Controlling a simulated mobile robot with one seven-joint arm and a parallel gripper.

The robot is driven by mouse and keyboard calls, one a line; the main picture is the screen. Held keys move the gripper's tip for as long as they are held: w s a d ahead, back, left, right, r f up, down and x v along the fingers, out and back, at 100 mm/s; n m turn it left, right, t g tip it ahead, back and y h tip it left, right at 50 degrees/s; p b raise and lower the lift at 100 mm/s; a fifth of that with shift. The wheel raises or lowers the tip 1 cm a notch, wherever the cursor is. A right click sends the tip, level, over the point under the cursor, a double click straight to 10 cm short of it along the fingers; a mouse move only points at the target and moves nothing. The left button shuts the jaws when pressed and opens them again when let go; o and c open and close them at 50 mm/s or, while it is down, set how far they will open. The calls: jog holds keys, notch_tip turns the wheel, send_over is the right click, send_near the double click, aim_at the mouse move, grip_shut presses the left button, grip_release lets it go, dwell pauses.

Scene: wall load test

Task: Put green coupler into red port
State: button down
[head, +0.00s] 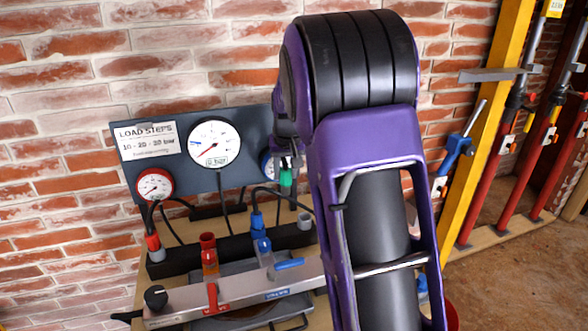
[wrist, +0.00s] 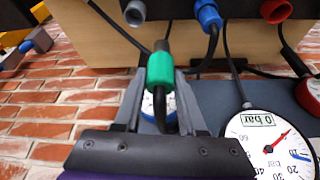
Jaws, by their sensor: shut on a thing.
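The green coupler (head: 286,179) hangs upright from my gripper (head: 287,158), in front of the dark gauge panel. In the wrist view, the green coupler (wrist: 160,71) sits between the two fingers of my gripper (wrist: 160,92), which are shut on it. Its dark hose runs back between the fingers and its grey tip points away from them. The red port (head: 209,252) stands upright at the front left of the bench, well left of and below the coupler. A red open-ended fitting (wrist: 273,11), seemingly this port, shows in the wrist view. My arm hides part of the bench.
A blue coupler (head: 259,232) with a hose stands between the red port and the green coupler. A grey socket (head: 305,221) lies below right of the green coupler. A red coupler (head: 153,243) stands at left. The gauge panel (head: 190,180) and brick wall are behind.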

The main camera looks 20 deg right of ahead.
jog(key=shift+a, duration=2.2)
jog(key=a+p, duration=0.2)
jog(key=a, duration=0.8)
jog(key=a+p, duration=0.1)
jog(key=a, duration=0.7)
jog(key=shift+f, duration=0.1)
notch_tip(320, 180, down, 6)
jog(key=b, duration=0.4)
jog(key=shift+f, duration=0.15)
dwell(0.4)
jog(key=shift+f+b, duration=0.2)
jog(key=shift+b, duration=0.1)
